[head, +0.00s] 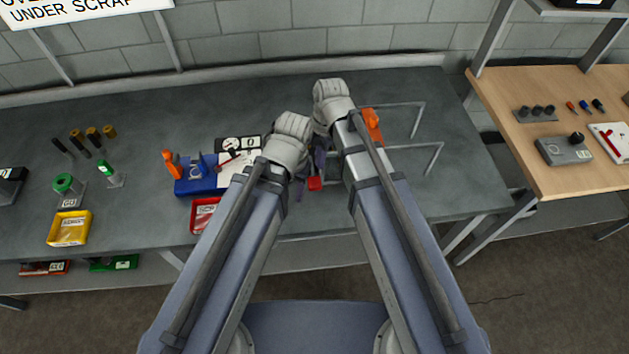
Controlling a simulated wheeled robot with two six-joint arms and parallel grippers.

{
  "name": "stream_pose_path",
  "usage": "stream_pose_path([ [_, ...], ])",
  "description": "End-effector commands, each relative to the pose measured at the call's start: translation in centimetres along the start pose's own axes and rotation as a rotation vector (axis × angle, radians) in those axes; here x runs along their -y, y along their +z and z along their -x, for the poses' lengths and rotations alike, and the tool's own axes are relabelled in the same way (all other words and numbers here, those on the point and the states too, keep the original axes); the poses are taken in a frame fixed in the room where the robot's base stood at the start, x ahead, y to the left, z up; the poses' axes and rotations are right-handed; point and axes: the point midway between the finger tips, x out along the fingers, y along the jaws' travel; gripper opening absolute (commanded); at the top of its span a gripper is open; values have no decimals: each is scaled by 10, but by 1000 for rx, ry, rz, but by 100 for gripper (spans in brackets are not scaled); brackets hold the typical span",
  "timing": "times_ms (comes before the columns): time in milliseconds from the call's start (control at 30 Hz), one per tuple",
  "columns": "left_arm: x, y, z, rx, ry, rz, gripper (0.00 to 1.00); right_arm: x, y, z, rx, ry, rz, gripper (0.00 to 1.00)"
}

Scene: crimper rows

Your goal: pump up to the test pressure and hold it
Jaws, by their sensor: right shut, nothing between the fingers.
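A blue block-shaped fixture (204,184) with an upright orange handle (170,164) stands on the grey bench, left of my arms. Behind it is a black and white panel (238,144) with round marks, too small to read. I cannot tell which part is the pump or gauge. My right gripper (321,158) points down between the wrists, mostly hidden, shut and empty. My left gripper (300,190) is largely hidden below its wrist, so its opening does not show. A small red part (315,183) shows beside the grippers; contact is unclear.
An orange part (373,124) and grey wire frames (430,158) are right of my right arm. A red tray (204,214) and yellow tray (70,228) are at left. A wooden bench (540,100) is at right. The far-left grey bench has several small tools.

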Motion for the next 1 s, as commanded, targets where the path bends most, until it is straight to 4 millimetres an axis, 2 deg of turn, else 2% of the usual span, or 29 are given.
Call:
stream_pose_path([
  [600, -6, -4, -64, 0, -3, -14, 52, 0, 1, -65, 0, 0, 0, 0],
  [1000, -6, -4, -67, 0, -3, -16, 52, 0, 0, -68, 0, 0, 0, 0],
])
